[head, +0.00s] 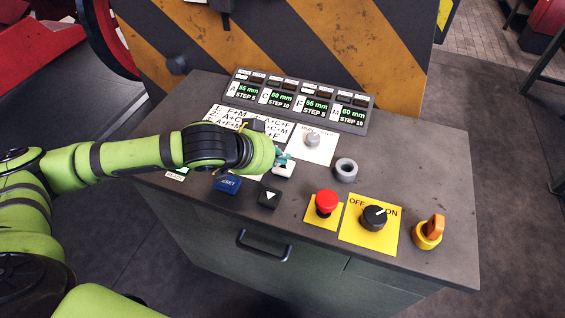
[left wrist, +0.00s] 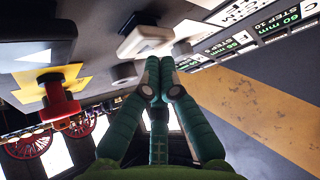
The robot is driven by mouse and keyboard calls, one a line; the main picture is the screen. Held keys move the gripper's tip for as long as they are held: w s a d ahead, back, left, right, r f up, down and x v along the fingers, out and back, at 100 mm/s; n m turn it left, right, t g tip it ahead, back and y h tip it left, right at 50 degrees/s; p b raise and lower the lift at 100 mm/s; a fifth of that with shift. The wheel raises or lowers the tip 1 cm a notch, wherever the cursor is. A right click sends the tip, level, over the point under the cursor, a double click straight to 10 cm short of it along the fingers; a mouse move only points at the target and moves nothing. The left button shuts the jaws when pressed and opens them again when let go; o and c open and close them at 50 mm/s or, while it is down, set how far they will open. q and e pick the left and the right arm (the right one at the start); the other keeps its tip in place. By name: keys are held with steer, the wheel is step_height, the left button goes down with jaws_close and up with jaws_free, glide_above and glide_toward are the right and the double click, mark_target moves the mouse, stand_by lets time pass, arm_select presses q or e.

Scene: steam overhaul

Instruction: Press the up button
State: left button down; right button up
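The white button (head: 284,169), likely the up button, sits on the grey console top just behind the black button with a white down triangle (head: 268,197). Its face marking is hidden. My left gripper (head: 281,156) is at the far edge of the white button, with its fingertips close together and nothing between them. In the left wrist view, the fingertips (left wrist: 182,50) are right beside the white button (left wrist: 146,40); I cannot tell whether they touch it. My right gripper is not in view.
A blue reset button (head: 227,184) lies left of the black button. A red emergency button (head: 326,201), a black off/on knob (head: 374,217) and an orange-yellow switch (head: 429,232) stand to the right. A grey ring (head: 346,170) and a display panel (head: 300,100) are behind.

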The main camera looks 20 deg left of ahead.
mark_target(279, 167)
arm_select(q)
steer(key=shift+f, duration=0.65)
stand_by(0.7)
steer(key=shift+r, duration=0.1)
steer(key=shift+r+p, duration=0.95)
steer(key=shift+p, duration=0.05)
step_height(279, 167, up, 6)
steer(key=p, duration=0.7)
stand_by(0.6)
